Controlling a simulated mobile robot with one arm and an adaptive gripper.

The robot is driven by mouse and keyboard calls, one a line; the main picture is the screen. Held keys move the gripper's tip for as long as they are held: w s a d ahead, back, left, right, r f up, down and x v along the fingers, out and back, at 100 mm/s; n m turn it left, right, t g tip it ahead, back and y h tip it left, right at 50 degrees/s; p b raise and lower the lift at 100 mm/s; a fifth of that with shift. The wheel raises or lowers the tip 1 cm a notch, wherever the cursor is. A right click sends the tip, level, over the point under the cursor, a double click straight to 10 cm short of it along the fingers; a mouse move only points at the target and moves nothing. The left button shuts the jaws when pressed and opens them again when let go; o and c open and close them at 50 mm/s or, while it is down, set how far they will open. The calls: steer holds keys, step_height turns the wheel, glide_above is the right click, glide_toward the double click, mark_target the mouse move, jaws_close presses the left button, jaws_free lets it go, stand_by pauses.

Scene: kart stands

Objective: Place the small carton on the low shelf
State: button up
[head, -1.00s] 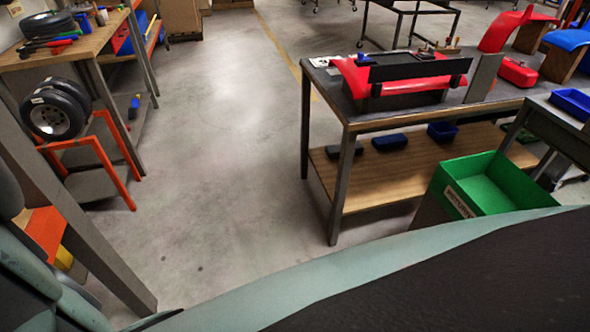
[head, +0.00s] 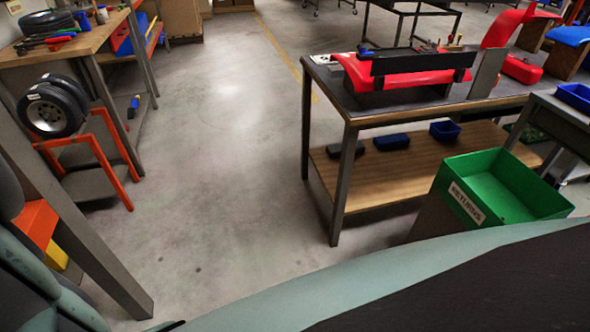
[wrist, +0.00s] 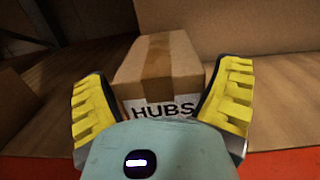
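A small brown carton marked HUBS (wrist: 158,70) shows in the middle of the wrist view, with brown tape over its top. My gripper (wrist: 162,88) has its yellow fingers apart, one on each side of the carton. Narrow gaps seem to show at the fingertips; the lower part of the carton is hidden by the gripper body. The carton appears to rest on a brown board surface (wrist: 285,115) with a red-orange front edge. The carton and gripper are not visible in the head view. I cannot tell which surface is the low shelf.
A larger cardboard surface (wrist: 220,25) stands behind the carton. In the head view, a workbench (head: 345,108) with a wooden lower shelf (head: 400,175) stands right, beside a green bin (head: 510,190). An orange stand (head: 105,150) with wheels is left. The floor between is clear.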

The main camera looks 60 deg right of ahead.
steer(key=shift+o, duration=0.6)
steer(key=shift+w+d, duration=0.1)
steer(key=shift+r, duration=0.25)
steer(key=shift+s+d+f, duration=0.15)
steer(key=shift+s+d, duration=0.05)
steer(key=shift+d, duration=0.1)
steer(key=v, duration=1.1)
steer(key=shift+s, duration=0.15)
